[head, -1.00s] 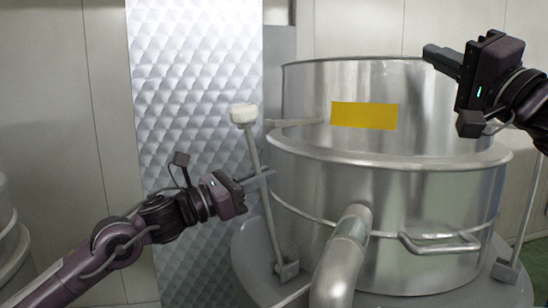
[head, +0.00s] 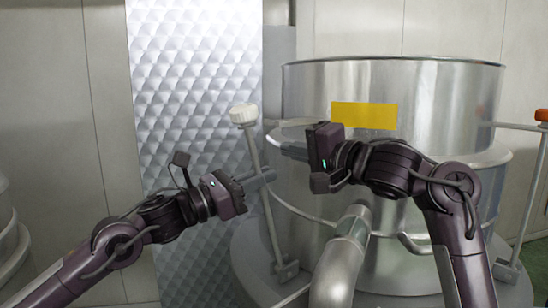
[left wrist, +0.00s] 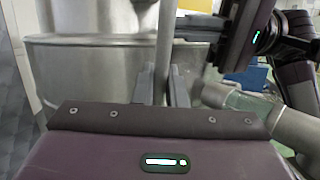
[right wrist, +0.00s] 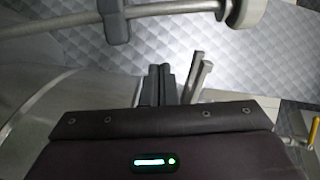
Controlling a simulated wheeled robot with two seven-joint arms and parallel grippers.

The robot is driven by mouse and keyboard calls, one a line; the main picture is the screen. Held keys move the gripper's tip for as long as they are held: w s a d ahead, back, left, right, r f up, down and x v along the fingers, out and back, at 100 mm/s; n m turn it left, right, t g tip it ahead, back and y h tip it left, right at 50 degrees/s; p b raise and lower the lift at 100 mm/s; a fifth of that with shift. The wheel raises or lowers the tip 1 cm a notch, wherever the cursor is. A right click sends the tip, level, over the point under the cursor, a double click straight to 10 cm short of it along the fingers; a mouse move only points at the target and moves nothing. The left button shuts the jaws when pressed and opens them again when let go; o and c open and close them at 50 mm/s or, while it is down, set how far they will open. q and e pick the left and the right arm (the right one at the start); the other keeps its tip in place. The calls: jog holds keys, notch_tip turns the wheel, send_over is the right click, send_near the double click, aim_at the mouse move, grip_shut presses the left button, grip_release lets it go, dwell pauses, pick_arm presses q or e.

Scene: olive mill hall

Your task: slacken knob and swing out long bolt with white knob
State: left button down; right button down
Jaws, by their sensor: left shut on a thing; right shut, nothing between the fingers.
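The long bolt (head: 258,163) leans left beside the steel vessel, its foot on a pivot at the base. Its white knob (head: 243,114) is at the top and also shows in the right wrist view (right wrist: 244,12). My left gripper (head: 263,177) is shut on the rod below the knob; the left wrist view shows the rod (left wrist: 163,60) between its fingers. My right gripper (head: 293,151) is shut and empty, right of the rod and below the lid's bracket (head: 292,121). In the right wrist view, the bracket's two prongs (right wrist: 197,80) appear apart from the rod.
The vessel (head: 420,95) carries a yellow plate (head: 364,116). A pipe (head: 342,255) rises in front. A quilted metal panel (head: 195,90) is behind; space left of the bolt is clear.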

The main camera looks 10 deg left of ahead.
aim_at(257, 158)
pick_arm(q)
jog(key=shift+r, duration=0.2)
pick_arm(e)
jog(key=shift+s+a+f, duration=0.15)
jog(key=shift+s+a, duration=0.15)
jog(key=shift+a, duration=0.3)
jog(key=shift+s+a+f, duration=0.15)
jog(key=shift+s+a, duration=0.2)
jog(key=shift+a, duration=0.2)
jog(key=shift+s+a+f, duration=0.15)
jog(key=shift+s+a, duration=0.15)
jog(key=shift+a, duration=0.3)
